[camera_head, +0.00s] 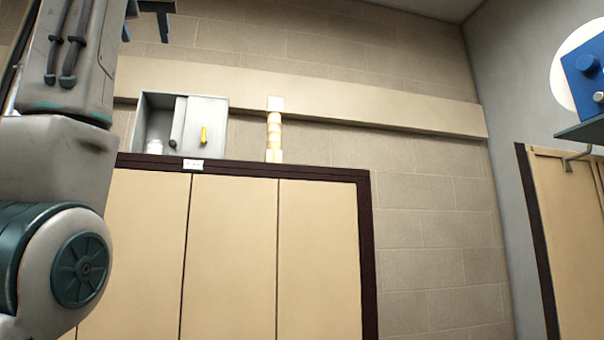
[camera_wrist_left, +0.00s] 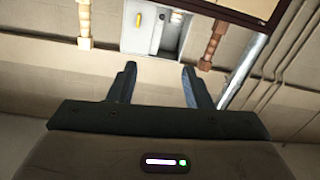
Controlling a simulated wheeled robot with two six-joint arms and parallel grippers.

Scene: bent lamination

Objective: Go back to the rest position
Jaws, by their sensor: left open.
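My left arm rises along the left side of the head view. My left gripper (camera_head: 146,34) shows in part at the top of that view, high above the grey box. In the left wrist view the two dark fingers of the left gripper (camera_wrist_left: 157,70) stand well apart. Nothing is between them. My right gripper is not in view.
An open grey box (camera_head: 216,106) with a yellow handle (camera_head: 204,135) and a white item (camera_head: 155,146) inside stands on a beige cabinet (camera_head: 232,260). A pale turned post (camera_head: 274,130) stands beside it. A blue object (camera_head: 585,75) is at the right edge.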

